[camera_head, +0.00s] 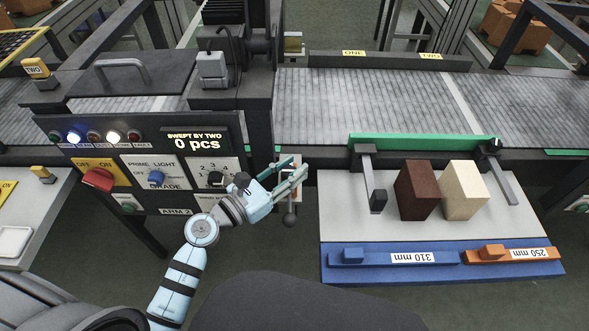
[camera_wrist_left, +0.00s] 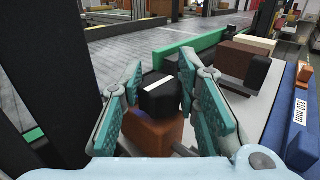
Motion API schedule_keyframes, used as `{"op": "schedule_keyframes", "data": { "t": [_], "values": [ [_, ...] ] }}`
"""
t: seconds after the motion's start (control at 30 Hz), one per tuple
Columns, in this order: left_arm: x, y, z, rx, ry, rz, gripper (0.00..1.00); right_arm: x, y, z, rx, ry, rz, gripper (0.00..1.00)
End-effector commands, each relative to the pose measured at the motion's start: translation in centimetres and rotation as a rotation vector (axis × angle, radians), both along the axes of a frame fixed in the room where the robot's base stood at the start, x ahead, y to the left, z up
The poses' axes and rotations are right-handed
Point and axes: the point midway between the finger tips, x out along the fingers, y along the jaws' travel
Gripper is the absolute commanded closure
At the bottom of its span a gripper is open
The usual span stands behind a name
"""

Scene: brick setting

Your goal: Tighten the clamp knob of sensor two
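A black knob with a white line on top (camera_wrist_left: 160,97) sits on a brown-orange block (camera_wrist_left: 152,138) in the left wrist view. My left gripper (camera_wrist_left: 160,68) has its two teal fingers apart, one on each side of the knob; I cannot tell whether they touch it. In the head view my left gripper (camera_head: 297,167) is at the conveyor's near edge, right of the control panel, and its fingers largely hide the knob. Yellow TWO labels show on the far rail (camera_head: 430,56) and at far left (camera_head: 35,68). My right gripper is not in view.
A lever with a dark ball (camera_head: 290,219) hangs just below the gripper. The control panel (camera_head: 140,160) with a red switch is to the left. At right, a pale table (camera_head: 345,220) carries a dark brown block (camera_head: 418,190), a cream block (camera_head: 464,190) and gauge bars.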

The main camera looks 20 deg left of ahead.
Motion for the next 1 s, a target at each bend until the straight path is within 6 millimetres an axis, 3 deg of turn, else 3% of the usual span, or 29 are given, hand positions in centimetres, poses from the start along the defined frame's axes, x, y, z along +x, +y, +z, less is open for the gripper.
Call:
{"op": "schedule_keyframes", "data": {
  "t": [0.17,0.47,0.8,0.83,0.93,1.0],
  "values": [
    [0.1,0.1,-0.2,0.004,-0.005,-0.027,0.98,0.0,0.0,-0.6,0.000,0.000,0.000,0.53],
    [0.2,0.1,-0.6,0.003,-0.009,-0.357,0.98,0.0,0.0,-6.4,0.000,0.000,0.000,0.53],
    [0.1,0.1,0.1,0.003,-0.002,-0.400,0.98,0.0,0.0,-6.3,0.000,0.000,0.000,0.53],
    [0.1,0.1,0.1,0.003,-0.002,-0.400,0.69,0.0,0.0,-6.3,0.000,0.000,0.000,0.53],
    [0.1,0.1,0.1,0.003,-0.002,-0.400,0.53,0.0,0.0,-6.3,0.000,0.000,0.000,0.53],
    [0.1,0.0,0.1,0.002,-0.002,-0.400,0.49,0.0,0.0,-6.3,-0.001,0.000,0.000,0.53]
  ]
}}
